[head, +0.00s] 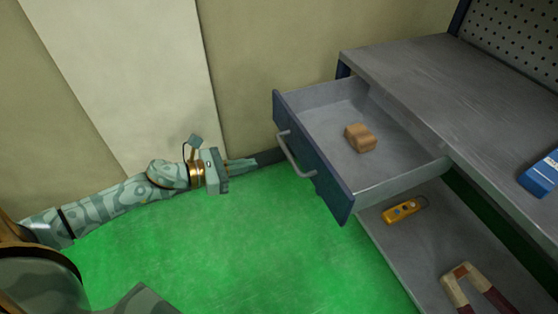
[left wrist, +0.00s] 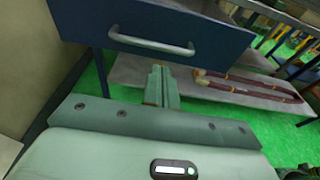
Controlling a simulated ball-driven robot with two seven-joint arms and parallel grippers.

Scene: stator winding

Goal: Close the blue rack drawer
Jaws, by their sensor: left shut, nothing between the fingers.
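The blue rack drawer (head: 312,165) is pulled out from the rack, and its grey inside shows in the head view. A small brown block (head: 361,138) lies in it. A silver bar handle (head: 294,156) is on its blue front. The drawer front also shows at the top of the left wrist view (left wrist: 190,28), with its handle (left wrist: 150,42). My left gripper (head: 256,161) is shut and empty, to the left of the drawer front and apart from the handle. In the left wrist view the shut fingers (left wrist: 160,82) point below the handle. My right gripper is not in view.
The grey rack top (head: 430,75) is right of the drawer, with a blue box (head: 541,175) at its edge. A lower shelf (head: 395,245) holds a yellow device (head: 402,210) and a red-brown U-shaped object (head: 477,283). The green floor (head: 250,245) before the drawer is clear.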

